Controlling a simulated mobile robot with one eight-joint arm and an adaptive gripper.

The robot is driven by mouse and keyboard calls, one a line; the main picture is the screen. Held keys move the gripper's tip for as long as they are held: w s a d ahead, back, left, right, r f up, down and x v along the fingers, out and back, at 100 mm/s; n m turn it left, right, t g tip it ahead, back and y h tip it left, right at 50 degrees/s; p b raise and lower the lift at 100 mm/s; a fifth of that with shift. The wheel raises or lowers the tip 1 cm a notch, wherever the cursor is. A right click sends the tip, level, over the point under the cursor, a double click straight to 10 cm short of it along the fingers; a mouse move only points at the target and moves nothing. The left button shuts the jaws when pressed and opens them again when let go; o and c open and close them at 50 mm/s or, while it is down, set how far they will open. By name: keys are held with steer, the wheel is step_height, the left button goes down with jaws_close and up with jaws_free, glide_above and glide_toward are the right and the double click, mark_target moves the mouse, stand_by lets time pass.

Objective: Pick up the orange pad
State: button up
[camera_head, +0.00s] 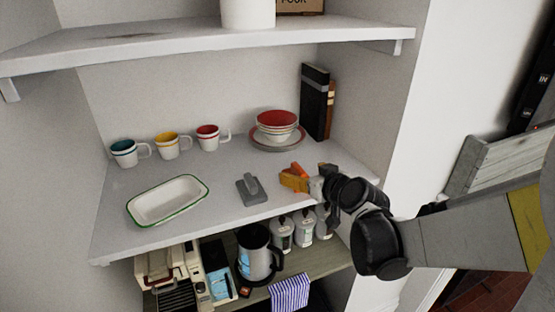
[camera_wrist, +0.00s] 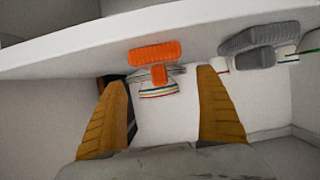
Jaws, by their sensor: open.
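The orange pad (camera_wrist: 154,52) is a flat block with a short handle, lying on the middle shelf. In the wrist view it is just beyond my fingertips, with its handle in the gap between them. In the head view the orange pad (camera_head: 298,168) is partly hidden by my gripper (camera_head: 293,180), which is at the shelf's right front. My gripper also shows in the wrist view (camera_wrist: 162,77), with its two yellow-orange fingers wide apart and nothing held. I cannot tell whether a finger touches the pad.
A grey pad with a handle (camera_head: 250,189) lies left of my gripper. A white tray (camera_head: 144,214), several mugs (camera_head: 167,147), stacked bowls (camera_head: 276,124) and dark books (camera_head: 314,102) share the shelf. An upper shelf (camera_head: 190,43) hangs above. Canisters and a kettle (camera_head: 258,255) stand below.

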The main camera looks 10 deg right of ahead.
mark_target(292, 168)
steer(key=x, duration=0.7)
steer(key=shift+w+a+f+b, duration=0.15)
steer(key=shift+w+b, duration=0.15)
steer(key=shift+s, duration=0.1)
steer(key=c, duration=1.3)
